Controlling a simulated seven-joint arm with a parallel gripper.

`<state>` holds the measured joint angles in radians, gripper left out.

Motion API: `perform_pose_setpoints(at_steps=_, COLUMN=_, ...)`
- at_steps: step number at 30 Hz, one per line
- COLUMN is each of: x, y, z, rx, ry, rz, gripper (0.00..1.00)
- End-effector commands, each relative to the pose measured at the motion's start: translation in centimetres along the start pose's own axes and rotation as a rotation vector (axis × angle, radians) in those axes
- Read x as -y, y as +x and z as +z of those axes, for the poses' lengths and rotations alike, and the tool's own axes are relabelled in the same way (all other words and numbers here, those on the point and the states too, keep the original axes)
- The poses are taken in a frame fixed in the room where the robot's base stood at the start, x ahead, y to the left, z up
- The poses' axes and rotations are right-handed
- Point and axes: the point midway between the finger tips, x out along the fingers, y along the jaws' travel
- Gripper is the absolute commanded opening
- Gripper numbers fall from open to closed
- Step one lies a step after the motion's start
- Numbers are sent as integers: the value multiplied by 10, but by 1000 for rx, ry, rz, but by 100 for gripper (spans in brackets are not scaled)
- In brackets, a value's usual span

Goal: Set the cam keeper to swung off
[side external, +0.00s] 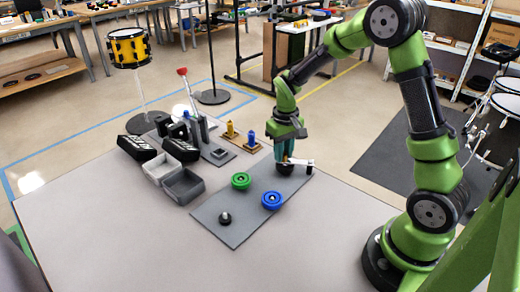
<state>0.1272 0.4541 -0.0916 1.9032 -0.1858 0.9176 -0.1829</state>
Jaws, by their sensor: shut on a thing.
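My gripper (285,158) points down at the far right end of a grey plate (235,232) on the table. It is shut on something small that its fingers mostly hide. A pale bar (300,162) with a dark end piece sticks out to the right at the fingertips. This looks like the cam keeper, but it is small and partly covered, so I cannot tell its exact angle. A green round part (241,180), a blue round part (272,200) and a small black knob (224,218) sit on the same plate, apart from my gripper.
Two grey bins (184,187) and black cases (136,148) stand left of the plate. Behind are a grey fixture with a red-tipped lever (182,72) and wooden bases with yellow (230,130) and blue (251,138) pegs. The front of the table (130,240) is clear.

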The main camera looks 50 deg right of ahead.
Motion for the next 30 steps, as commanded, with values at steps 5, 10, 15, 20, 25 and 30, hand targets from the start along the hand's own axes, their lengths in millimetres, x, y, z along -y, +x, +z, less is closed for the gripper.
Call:
perform_pose_setpoints(at_steps=5, x=0, y=0, z=-1, rx=-1, ry=11, rz=0, gripper=0)
perform_pose_setpoints(at_steps=10, x=-3, y=-1, z=-5, rx=-2, ry=64, rz=-1, gripper=0)
perform_pose_setpoints(at_steps=15, x=-9, y=0, z=-11, rx=-2, ry=169, rz=0, gripper=0)
perform_pose_setpoints(at_steps=20, x=-18, y=-1, z=-18, rx=-2, ry=309, rz=-1, gripper=0)
perform_pose_setpoints(at_steps=25, x=-30, y=-1, z=-24, rx=-3, ry=472, rz=0, gripper=0)
perform_pose_setpoints(at_steps=30, x=-42, y=-1, z=-28, rx=-3, ry=635, rz=0, gripper=0)
